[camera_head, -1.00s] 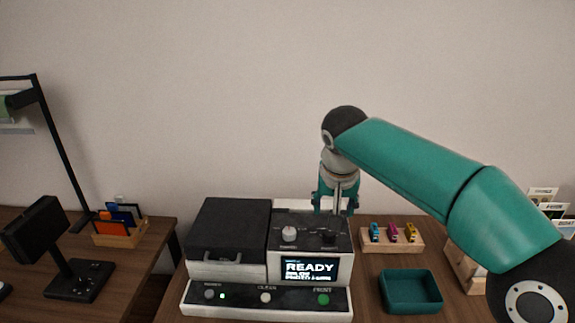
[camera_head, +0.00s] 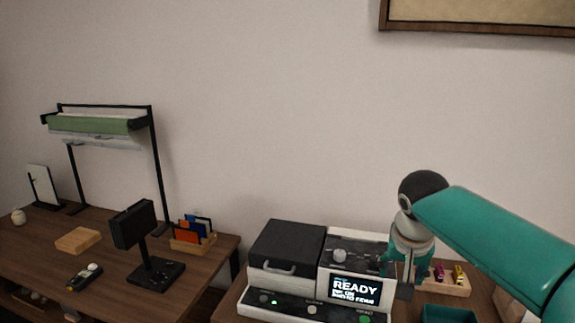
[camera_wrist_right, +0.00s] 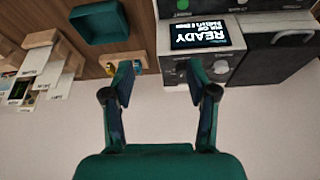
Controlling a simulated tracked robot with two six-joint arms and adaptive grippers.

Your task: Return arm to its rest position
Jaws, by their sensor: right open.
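My right arm comes in from the right in the head view, and its gripper (camera_head: 402,272) hangs down just right of the machine's control panel. In the right wrist view the gripper (camera_wrist_right: 164,82) is open, with nothing between its fingers. The machine (camera_head: 285,247) has a black lid, a knob and a lit screen reading READY; its screen also shows in the right wrist view (camera_wrist_right: 207,36). My left gripper is not in view.
Right of the machine are a teal tray (camera_head: 447,315) and a wooden block (camera_head: 452,286) with small coloured items. A second table at left bears a black monitor stand (camera_head: 152,272), a card holder (camera_head: 194,240), a wooden block (camera_head: 78,240) and a roll rack (camera_head: 90,124).

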